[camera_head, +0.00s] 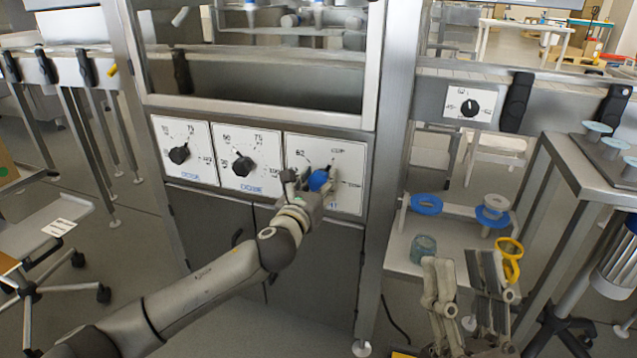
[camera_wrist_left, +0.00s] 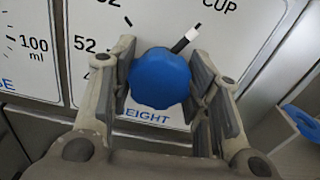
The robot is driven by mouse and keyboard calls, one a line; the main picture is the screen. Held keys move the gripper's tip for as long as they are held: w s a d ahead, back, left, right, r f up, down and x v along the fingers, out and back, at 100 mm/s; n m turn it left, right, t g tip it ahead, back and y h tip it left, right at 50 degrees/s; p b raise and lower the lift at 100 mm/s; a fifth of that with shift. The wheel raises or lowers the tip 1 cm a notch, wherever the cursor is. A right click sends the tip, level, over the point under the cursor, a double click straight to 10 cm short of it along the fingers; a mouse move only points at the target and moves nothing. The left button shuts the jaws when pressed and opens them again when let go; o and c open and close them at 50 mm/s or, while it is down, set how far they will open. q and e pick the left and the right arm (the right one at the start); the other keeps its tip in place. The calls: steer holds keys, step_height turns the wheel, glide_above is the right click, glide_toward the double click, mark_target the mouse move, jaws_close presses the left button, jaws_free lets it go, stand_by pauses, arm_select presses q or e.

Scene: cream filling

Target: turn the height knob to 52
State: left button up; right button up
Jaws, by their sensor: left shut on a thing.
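The blue height knob (camera_head: 319,181) is on the right dial panel of the machine. In the left wrist view the knob (camera_wrist_left: 160,78) sits between the fingers of my left gripper (camera_wrist_left: 162,85), which is shut on it. Its black-and-white pointer (camera_wrist_left: 186,40) points up and right, toward the CUP lettering. The 52 mark (camera_wrist_left: 84,44) is to the left of the knob, and the HEIGHT label (camera_wrist_left: 146,116) is partly covered below it. My right gripper (camera_head: 466,285) is open, with no thing visible between its fingers, at the lower right.
Two panels with black knobs (camera_head: 179,155) (camera_head: 243,166) are left of the blue knob. Another black knob (camera_head: 470,106) is on the right rail. A side shelf (camera_head: 450,238) holds blue rings (camera_head: 426,204) and a glass jar (camera_head: 423,248). A yellow ring (camera_head: 510,259) is near my right gripper.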

arm_select(q)
steer(key=shift+c, duration=0.4)
arm_select(e)
steer(key=shift+w, duration=0.1)
